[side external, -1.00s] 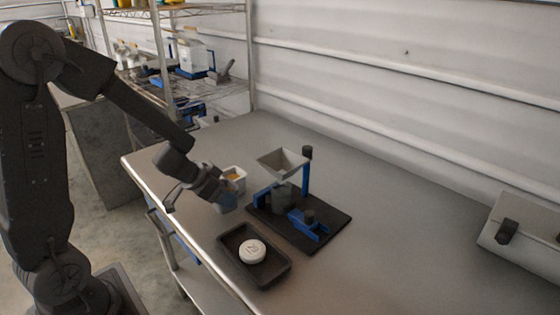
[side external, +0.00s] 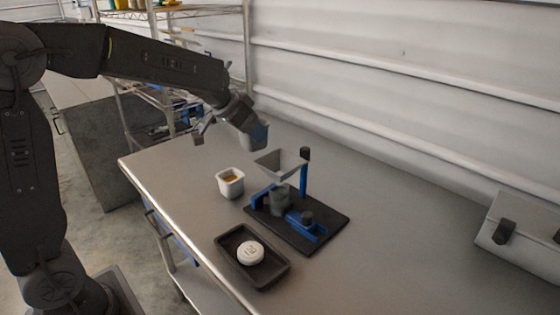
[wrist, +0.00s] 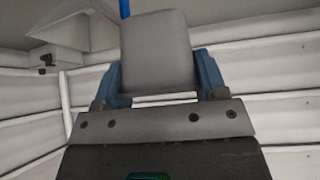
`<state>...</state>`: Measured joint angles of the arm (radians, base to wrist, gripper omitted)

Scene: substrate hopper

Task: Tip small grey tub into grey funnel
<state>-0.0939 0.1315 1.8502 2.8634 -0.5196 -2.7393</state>
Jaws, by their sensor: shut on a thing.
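My gripper (side external: 250,128) is shut on the small grey tub (side external: 257,140) and holds it in the air, behind and a little left of the grey funnel. In the wrist view the tub (wrist: 158,50) sits between the two blue fingers (wrist: 160,80), its side facing the camera. Its inside is hidden. The grey funnel (side external: 281,163) is a square hopper on a blue post over a black base (side external: 325,222). The tub is above the funnel's rim level and apart from it. The funnel also shows at the upper left of the wrist view (wrist: 62,27).
A black tray (side external: 270,272) with a white round piece (side external: 250,253) lies in front. A grey box (side external: 520,232) sits at the far right. The table's right half is mostly clear.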

